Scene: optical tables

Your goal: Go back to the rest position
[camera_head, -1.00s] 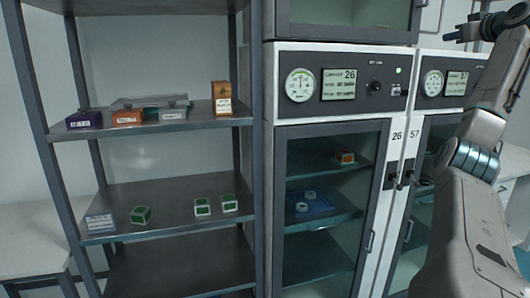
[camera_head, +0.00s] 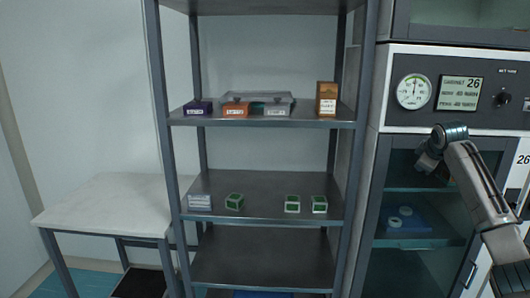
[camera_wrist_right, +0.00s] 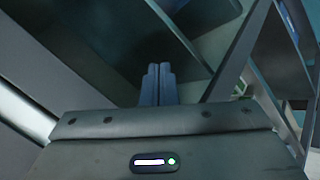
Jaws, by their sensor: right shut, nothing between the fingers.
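My right arm (camera_head: 480,195) comes in at the right of the head view, in front of the cabinet with the number 26. It is bent at a dark joint (camera_head: 450,132) near the cabinet's glass door. In the right wrist view my right gripper (camera_wrist_right: 158,72) is shut, its two fingers together with nothing between them. My left gripper does not show in either view.
A metal shelf rack (camera_head: 265,122) stands mid-view, holding several small boxes and a clear-lidded case. The cabinet (camera_head: 445,62) stands close on its right. A white table (camera_head: 105,200) is at the left. Shelf edges and a post show near the gripper in the wrist view.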

